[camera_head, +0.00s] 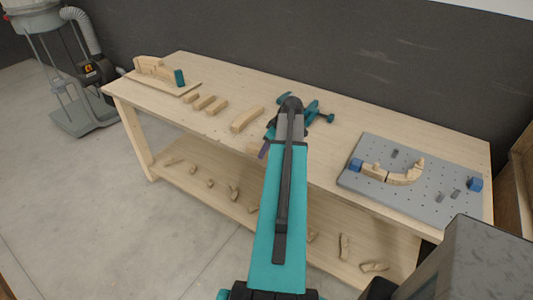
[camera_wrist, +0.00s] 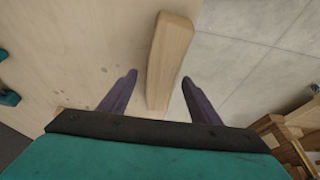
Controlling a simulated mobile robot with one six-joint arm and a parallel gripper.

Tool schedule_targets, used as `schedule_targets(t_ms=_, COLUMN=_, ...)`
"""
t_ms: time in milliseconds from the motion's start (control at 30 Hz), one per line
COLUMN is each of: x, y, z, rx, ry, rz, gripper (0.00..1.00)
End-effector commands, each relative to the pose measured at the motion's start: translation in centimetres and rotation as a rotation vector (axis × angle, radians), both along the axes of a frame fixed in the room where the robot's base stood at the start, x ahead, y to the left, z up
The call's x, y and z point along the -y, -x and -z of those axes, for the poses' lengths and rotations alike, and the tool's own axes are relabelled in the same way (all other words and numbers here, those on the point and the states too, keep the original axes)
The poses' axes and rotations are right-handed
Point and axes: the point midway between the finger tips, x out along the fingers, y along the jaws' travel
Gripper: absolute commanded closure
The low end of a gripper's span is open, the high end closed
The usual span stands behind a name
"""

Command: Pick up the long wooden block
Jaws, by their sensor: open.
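The long wooden block (camera_wrist: 171,50) is a pale, straight bar lying by the table's edge in the wrist view. It runs lengthwise between the two purple fingers of my gripper (camera_wrist: 160,77). The fingers are open, with one on each side and a visible gap to the block. I cannot tell how far the fingertips are above it. In the head view my arm hides most of that spot; a purple finger of my gripper (camera_head: 264,150) shows, with a bit of wood (camera_head: 252,149) beside it.
The lower shelf (camera_head: 220,190) holds scattered pieces.

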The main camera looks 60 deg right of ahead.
Motion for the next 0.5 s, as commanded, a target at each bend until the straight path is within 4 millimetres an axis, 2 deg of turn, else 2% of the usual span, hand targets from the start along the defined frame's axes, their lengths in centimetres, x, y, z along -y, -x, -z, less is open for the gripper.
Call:
schedule_targets(t_ms=400, x=-0.02, y=0.0, z=-0.01, rx=0.0, ry=0.0, rz=0.0, gripper=0.43)
schedule_targets(t_ms=433, x=-0.02, y=0.0, z=-0.01, rx=0.0, ry=0.0, rz=0.0, gripper=0.44)
schedule_targets(t_ms=500, x=-0.02, y=0.0, z=-0.01, rx=0.0, ry=0.0, rz=0.0, gripper=0.56)
